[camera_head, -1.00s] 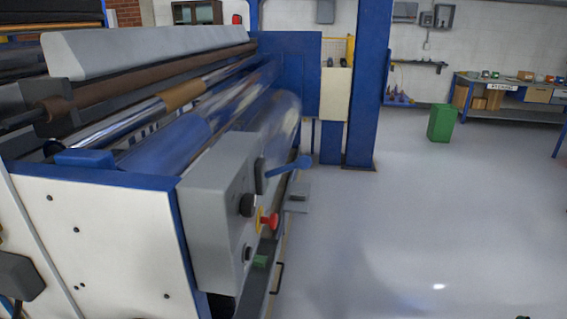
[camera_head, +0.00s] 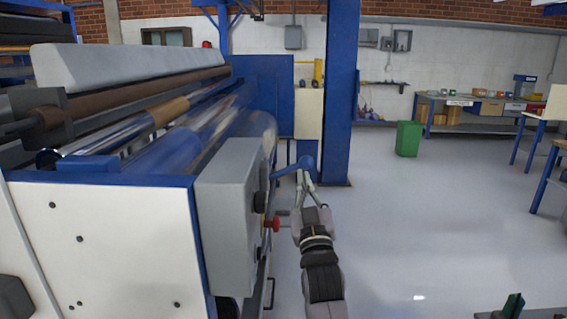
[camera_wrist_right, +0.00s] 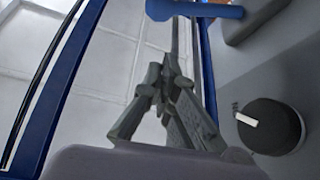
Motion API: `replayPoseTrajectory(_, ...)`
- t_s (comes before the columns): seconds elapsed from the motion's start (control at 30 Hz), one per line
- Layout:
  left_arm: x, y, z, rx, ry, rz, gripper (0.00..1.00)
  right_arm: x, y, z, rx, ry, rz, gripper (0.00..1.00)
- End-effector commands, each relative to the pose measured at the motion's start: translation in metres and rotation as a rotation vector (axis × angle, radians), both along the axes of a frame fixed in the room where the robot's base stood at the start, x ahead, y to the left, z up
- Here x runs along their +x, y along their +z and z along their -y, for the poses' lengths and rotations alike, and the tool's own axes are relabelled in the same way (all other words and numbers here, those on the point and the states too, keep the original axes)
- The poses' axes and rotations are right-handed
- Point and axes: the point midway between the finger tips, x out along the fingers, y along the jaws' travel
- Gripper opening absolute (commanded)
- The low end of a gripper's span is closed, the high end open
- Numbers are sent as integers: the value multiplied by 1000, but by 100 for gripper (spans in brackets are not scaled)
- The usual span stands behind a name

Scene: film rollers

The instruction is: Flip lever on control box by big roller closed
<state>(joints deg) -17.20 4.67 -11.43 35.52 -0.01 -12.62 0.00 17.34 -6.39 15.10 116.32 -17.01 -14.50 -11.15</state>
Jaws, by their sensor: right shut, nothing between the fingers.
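The grey control box (camera_head: 228,215) is mounted at the near end of the roller machine. Its blue lever (camera_head: 284,171) sticks out to the right from the box face and ends in a round knob. The lever also shows along the top of the right wrist view (camera_wrist_right: 195,9). My right gripper (camera_head: 304,176) is shut and empty, its fingertips at the lever's knob end. Whether they touch it, I cannot tell. In the right wrist view the fingers (camera_wrist_right: 172,55) point up toward the lever. My left gripper is not in view.
A red button (camera_head: 273,224) sits below the lever. A black dial (camera_wrist_right: 270,126) with a white pointer is close by the fingers. The big roller (camera_head: 250,130) runs behind the box. A blue post (camera_head: 340,90) and green bin (camera_head: 408,139) stand beyond.

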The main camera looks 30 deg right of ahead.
Motion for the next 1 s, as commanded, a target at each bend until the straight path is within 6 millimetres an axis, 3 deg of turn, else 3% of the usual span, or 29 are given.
replayPoseTrajectory(0.13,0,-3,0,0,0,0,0,-16,24,8,-11,-32,55,0)
replayPoseTrajectory(0.57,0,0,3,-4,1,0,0,-14,30,9,-12,-33,60,0)
replayPoseTrajectory(0.77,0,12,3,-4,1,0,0,8,47,20,-13,-32,62,0)
replayPoseTrajectory(1.0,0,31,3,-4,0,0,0,49,74,39,-11,-32,60,0)
